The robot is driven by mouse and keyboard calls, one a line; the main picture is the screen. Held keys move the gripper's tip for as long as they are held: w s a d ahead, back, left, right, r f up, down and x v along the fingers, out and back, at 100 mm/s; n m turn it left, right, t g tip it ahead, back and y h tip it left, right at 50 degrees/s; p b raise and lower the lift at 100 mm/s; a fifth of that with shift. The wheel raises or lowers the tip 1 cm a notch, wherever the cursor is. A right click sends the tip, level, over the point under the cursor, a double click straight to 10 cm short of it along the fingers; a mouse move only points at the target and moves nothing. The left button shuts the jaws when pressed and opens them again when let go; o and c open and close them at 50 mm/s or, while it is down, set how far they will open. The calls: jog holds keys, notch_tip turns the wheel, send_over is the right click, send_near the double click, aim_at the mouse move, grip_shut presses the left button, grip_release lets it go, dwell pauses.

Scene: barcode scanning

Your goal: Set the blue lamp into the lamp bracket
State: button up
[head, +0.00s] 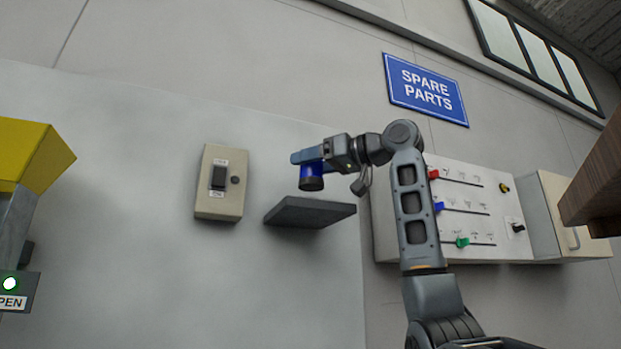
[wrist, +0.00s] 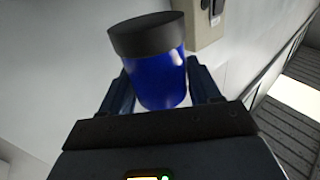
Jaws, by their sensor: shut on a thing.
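The blue lamp (head: 311,172) is a short blue cylinder with a black end. In the head view it hangs below my gripper (head: 306,157), black end down and roughly upright. In the wrist view the lamp (wrist: 158,82) sits between the two fingers of my gripper (wrist: 160,76), which is shut on it. A dark grey plate (head: 308,213) juts from the wall just below the lamp in the head view. I cannot tell whether this plate is the lamp bracket, nor how far the lamp is from it in depth. No other bracket is clear.
A beige switch box (head: 219,205) is on the wall left of the plate. A panel with coloured sliders (head: 470,212) is behind my arm at right. A yellow-topped unit (head: 30,155) stands at far left. A wooden edge (head: 598,180) juts in at right.

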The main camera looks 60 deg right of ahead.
aim_at(323, 177)
jog(key=shift+f+p, duration=0.4)
jog(key=shift+f, duration=1.6)
jog(key=shift+f, duration=0.2)
jog(key=o, duration=1.1)
jog(key=shift+r, duration=0.2)
jog(key=s+b, duration=0.1)
jog(key=s, duration=0.3)
jog(key=s+b, duration=0.1)
jog(key=s, duration=0.3)
jog(key=s+d+b, duration=0.1)
jog(key=s+b, duration=0.1)
jog(key=s, duration=0.2)
